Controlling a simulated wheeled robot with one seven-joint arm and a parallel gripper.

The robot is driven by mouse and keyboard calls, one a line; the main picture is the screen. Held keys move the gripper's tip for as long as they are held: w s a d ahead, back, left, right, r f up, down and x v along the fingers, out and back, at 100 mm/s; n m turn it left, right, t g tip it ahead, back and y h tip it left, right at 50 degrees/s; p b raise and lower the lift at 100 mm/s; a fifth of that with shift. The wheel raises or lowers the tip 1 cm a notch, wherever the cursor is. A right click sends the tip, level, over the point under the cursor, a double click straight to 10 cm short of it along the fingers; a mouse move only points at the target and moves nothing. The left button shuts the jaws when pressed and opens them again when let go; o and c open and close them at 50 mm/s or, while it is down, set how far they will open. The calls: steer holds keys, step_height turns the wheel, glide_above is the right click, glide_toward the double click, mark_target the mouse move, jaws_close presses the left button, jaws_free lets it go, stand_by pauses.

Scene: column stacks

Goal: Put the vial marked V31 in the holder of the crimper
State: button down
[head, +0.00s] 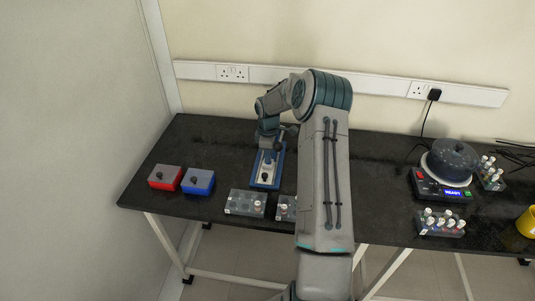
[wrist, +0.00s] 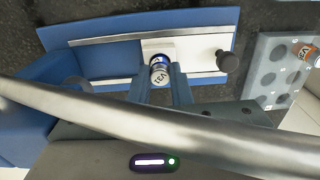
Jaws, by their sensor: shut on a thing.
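The vial (wrist: 160,74) has a blue band and a white label that reads V31, upside down in the wrist view. My gripper (wrist: 160,88) is shut on it, one finger on each side. The vial is at the pale holder block (wrist: 152,47) on the metal plate of the blue crimper (wrist: 85,28); I cannot tell whether it is seated. A thick metal bar crosses the wrist view in front of the fingers. In the head view the crimper (head: 267,182) stands on the dark bench, and my arm hides most of the gripper and the vial.
A clear rack (head: 245,204) stands in front of the crimper, with another rack (head: 285,208) partly behind my arm. A red box (head: 165,178) and blue box (head: 198,181) are at left. At right are a machine reading READY (head: 450,168), vial racks (head: 441,223) and a yellow cup (head: 527,222).

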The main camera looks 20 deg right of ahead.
steer(key=shift+f, duration=0.1)
steer(key=c, duration=0.9)
jaws_free()
steer(key=shift+s+r+p, duration=0.1)
steer(key=shift+r+p, duration=1.5)
steer(key=shift+r, duration=1.4)
